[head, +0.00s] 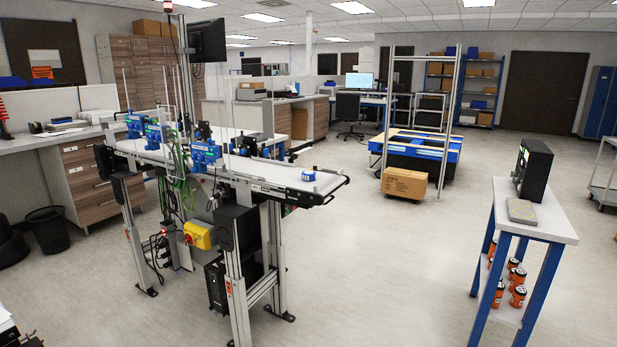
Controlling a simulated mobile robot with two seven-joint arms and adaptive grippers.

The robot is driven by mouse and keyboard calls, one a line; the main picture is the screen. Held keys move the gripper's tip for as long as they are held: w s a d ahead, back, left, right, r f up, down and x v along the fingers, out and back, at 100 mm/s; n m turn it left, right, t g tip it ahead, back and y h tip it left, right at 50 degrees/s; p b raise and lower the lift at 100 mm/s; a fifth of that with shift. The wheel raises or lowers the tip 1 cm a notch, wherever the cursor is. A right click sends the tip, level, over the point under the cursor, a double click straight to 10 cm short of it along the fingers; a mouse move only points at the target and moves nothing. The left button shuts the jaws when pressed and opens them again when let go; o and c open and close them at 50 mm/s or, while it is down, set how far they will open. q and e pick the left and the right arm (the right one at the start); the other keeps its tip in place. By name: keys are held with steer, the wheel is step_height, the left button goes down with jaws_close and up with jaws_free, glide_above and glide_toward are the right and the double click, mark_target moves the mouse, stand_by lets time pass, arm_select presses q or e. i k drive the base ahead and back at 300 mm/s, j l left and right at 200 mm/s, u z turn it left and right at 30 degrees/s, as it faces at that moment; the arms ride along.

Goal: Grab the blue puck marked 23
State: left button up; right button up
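A small blue puck (308,175) with a lighter top sits on the white belt of the conveyor (272,172), near the belt's right end. It is too small in the head view to read any number on it. Several blue devices (205,154) are mounted along the conveyor to the left of the puck. Neither of my grippers shows in the head view.
A cardboard box (404,184) lies on the floor behind. The floor between conveyor and table is clear.

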mark_target(308, 175)
steer(key=i+l+u, duration=0.15)
steer(key=i+l, duration=0.15)
steer(key=i+l+u, duration=0.1)
steer(key=i+l, duration=0.2)
steer(key=l, duration=0.2)
steer(key=i+l+u, duration=0.15)
steer(key=l, duration=0.25)
steer(key=i+l+u, duration=0.1)
steer(key=i+l, duration=0.25)
steer(key=l, duration=0.15)
